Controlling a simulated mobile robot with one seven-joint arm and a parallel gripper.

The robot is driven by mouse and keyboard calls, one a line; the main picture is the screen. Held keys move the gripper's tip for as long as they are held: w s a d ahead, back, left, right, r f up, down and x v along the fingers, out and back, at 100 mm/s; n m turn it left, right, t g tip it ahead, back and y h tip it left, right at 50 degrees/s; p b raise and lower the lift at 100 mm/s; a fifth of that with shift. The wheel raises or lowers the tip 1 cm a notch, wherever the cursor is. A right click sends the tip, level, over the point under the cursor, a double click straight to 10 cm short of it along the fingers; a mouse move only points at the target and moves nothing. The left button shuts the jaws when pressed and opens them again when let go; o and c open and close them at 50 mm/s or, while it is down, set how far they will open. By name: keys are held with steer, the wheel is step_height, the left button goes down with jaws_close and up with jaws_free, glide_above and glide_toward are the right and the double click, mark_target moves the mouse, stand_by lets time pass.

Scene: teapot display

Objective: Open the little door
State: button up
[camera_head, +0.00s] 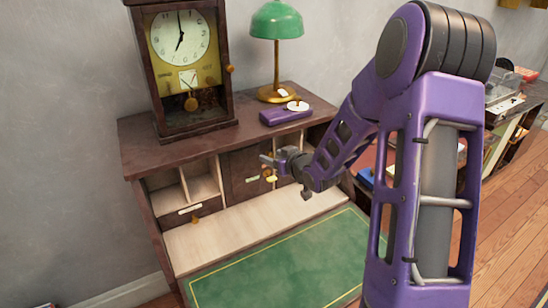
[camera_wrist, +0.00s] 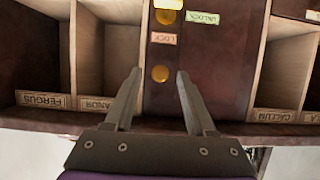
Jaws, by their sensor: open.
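The little door (camera_head: 238,172) is a dark brown panel in the middle of the desk's row of compartments. It looks shut. In the wrist view, which is upside down, the door (camera_wrist: 218,75) carries a round brass knob (camera_wrist: 160,74), a pink "LOCK" label (camera_wrist: 163,38), a green "UNLOCK" label (camera_wrist: 202,17) and a brass piece (camera_wrist: 168,5) at the picture's top edge. My gripper (camera_head: 266,168) is open in front of the door. In the wrist view its fingers (camera_wrist: 158,73) appear on either side of the knob; contact cannot be told. My gripper partly hides the door in the head view.
Pale open compartments (camera_head: 203,180) with name labels flank the door. A small drawer (camera_head: 192,212) is at left. A clock (camera_head: 183,65), a green lamp (camera_head: 277,22) and a purple box (camera_head: 286,116) stand on top. The green desk pad (camera_head: 270,262) is clear.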

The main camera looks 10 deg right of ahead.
steer(key=shift+c, duration=0.3)
jaws_close()
stand_by(1.1)
